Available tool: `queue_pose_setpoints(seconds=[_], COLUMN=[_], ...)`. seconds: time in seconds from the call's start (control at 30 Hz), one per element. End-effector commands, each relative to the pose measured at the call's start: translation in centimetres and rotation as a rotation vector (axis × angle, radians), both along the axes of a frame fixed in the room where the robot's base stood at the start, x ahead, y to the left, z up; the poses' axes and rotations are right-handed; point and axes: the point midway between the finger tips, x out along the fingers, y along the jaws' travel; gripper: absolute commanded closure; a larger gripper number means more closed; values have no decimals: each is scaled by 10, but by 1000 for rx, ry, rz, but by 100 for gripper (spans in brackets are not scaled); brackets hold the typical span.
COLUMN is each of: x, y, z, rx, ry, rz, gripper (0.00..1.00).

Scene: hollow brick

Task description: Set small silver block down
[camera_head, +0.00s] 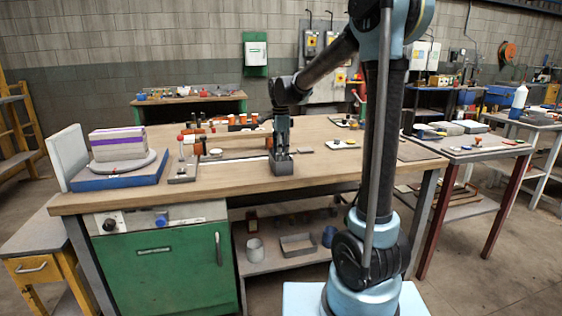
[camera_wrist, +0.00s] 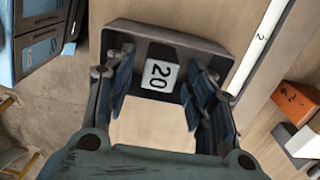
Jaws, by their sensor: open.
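My gripper (camera_wrist: 158,85) is open, with a finger on each side of the block and gaps between. In the head view my gripper (camera_head: 281,145) points down at the grey frame (camera_head: 282,168), near the front of the wooden workbench (camera_head: 225,186). The block is hidden there by the frame and fingers.
A white strip (camera_wrist: 262,45) lies right of the frame in the wrist view, with an orange block (camera_wrist: 297,100) beyond. On the bench, a blue base (camera_head: 120,176) carries a turntable at left. Small parts line the back.

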Motion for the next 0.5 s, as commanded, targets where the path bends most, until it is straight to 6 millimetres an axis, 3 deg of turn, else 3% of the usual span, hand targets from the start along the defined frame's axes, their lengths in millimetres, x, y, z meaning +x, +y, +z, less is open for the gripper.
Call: queue_pose_setpoints(seconds=[0.3, 0.5], x=[0, 0], y=[1, 1], z=[55, 77], rx=[0, 0], ry=[0, 0], rz=[1, 1], gripper=[50, 50])
